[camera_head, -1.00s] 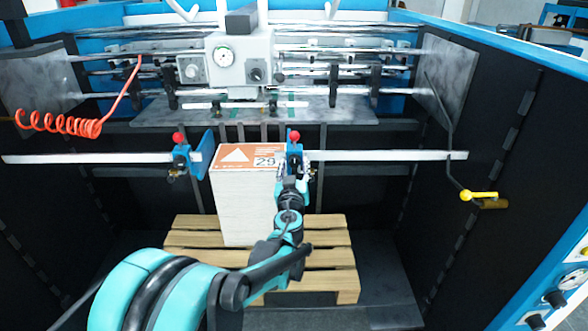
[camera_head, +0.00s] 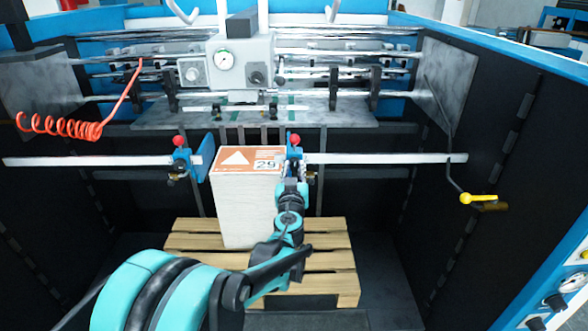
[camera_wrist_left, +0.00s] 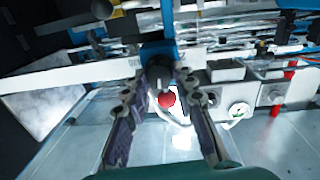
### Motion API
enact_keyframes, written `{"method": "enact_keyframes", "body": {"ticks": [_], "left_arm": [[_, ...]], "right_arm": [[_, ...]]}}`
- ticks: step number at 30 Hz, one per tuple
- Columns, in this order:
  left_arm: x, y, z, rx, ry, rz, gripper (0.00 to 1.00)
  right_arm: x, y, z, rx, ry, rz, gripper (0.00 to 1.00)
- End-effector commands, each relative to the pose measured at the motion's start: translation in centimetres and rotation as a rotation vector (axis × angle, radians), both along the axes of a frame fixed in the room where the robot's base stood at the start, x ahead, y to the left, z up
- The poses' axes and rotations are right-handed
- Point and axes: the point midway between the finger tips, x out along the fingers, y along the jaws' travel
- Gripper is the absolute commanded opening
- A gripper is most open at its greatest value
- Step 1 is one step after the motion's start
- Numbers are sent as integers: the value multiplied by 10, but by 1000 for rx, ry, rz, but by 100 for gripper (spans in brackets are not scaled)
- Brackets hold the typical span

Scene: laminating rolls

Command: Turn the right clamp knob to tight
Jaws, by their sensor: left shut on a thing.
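The right clamp (camera_head: 295,151) is blue with a red ball on top and sits on a white rail, at the right edge of the paper stack. My left gripper (camera_head: 293,171) reaches up to it from below and covers its lower part. In the left wrist view, the fingers of my left gripper (camera_wrist_left: 160,80) stand on both sides of a dark round knob (camera_wrist_left: 158,74) below the blue clamp body (camera_wrist_left: 158,49), shut on it. A red ball (camera_wrist_left: 167,99) shows between the fingers. Any tightness mark is not visible. My right gripper is not in view.
The paper stack (camera_head: 245,205) stands on a wooden pallet (camera_head: 190,240), close beside my left arm. A yellow-handled crank (camera_head: 480,198) hangs at the right wall. Dark floor lies free right of the pallet.

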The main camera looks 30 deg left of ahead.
Motion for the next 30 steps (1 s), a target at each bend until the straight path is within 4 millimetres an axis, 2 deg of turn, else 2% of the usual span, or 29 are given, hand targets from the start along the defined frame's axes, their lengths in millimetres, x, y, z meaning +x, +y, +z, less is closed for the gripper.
{"method": "enact_keyframes", "body": {"ticks": [30], "left_arm": [[1,-3,1,786,482,-1,0]], "right_arm": [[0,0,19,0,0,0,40]]}}
